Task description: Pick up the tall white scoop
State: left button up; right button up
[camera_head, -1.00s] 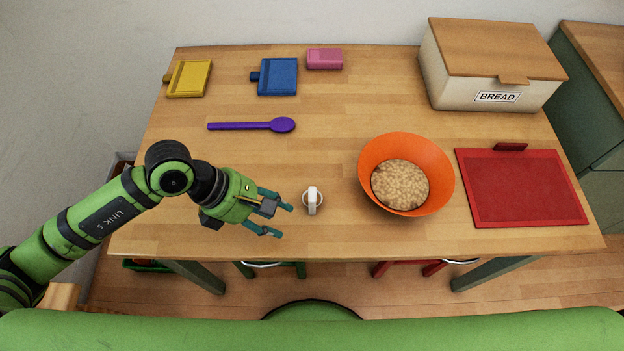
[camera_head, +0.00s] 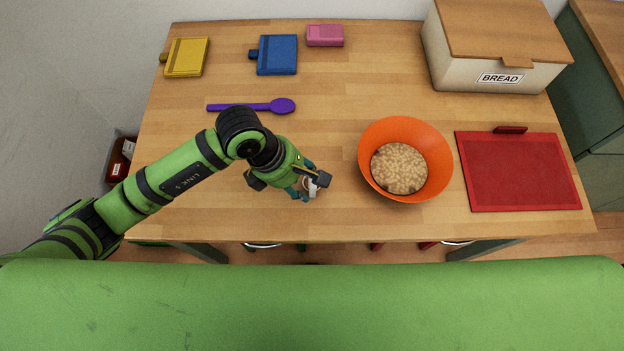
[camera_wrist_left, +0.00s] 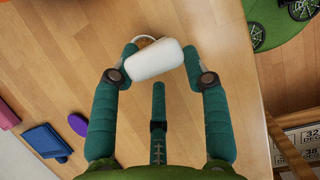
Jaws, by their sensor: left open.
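The white scoop (camera_head: 311,187) stands on the table near its front edge, left of the orange bowl, partly hidden by my gripper in the head view. In the left wrist view the scoop (camera_wrist_left: 154,59) shows as a rounded white shape at the far end of the fingers, with a thin curved part behind it. My left gripper (camera_head: 309,186) is at the scoop, with its fingers apart. In the wrist view the fingertips (camera_wrist_left: 160,77) are on either side of the scoop's near end. I cannot tell whether they touch it. My right gripper is not in view.
The orange bowl (camera_head: 430,145) with tan contents stands right of the scoop. A purple spoon (camera_head: 255,106) lies behind my arm. A red board (camera_head: 518,172) and a bread box (camera_head: 495,75) are at the right. Yellow (camera_head: 187,57), blue (camera_head: 277,55) and pink (camera_head: 325,36) items lie at the back.

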pick_arm(q)
jog(key=shift+d+r, duration=0.15)
jog(key=shift+d, duration=0.85)
jog(key=shift+w+d+f+p, duration=0.1)
jog(key=shift+d+f+p, duration=0.1)
jog(key=shift+f+p, duration=0.4)
jog(key=shift+f, duration=0.1)
grip_shut()
